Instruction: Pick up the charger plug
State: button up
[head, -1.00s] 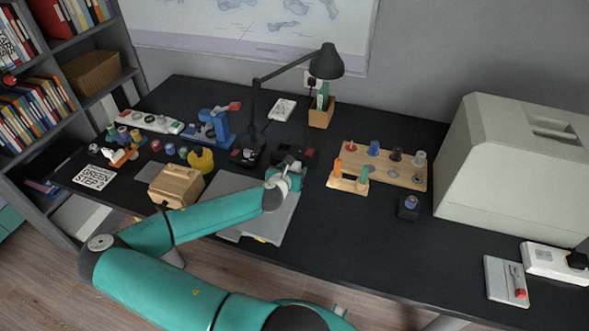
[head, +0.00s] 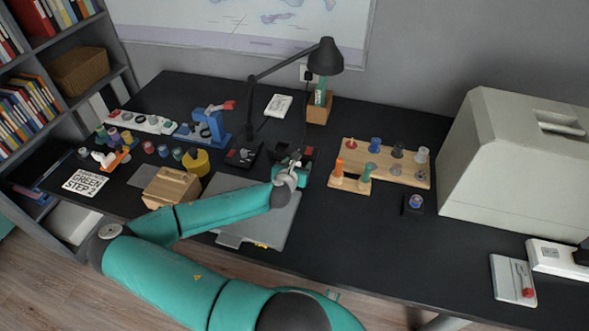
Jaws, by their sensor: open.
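A black plug-like thing (head: 583,253) sits at the right end of a white socket box (head: 552,258), at the right edge of the head view and cut off by it. Another small black plug (head: 307,75) is at the wall socket behind the lamp. I cannot tell for sure which is the charger plug. My gripper (head: 291,165) is over the middle of the desk, near the lamp base and far left of the socket box. It is open; its fingers are small and partly hidden by my wrist.
The black desk (head: 370,245) is clear in front. A desk lamp (head: 325,58) stands behind my gripper. A wooden peg board (head: 388,163) and a large pale case (head: 515,165) stand to the right. A grey mat (head: 270,222) and wooden box (head: 172,188) lie left.

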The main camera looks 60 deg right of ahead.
jog(key=shift+w, duration=0.1)
jog(key=shift+a, duration=0.1)
jog(key=c, duration=1.1)
jog(key=shift+c, duration=0.2)
jog(key=shift+r, duration=0.1)
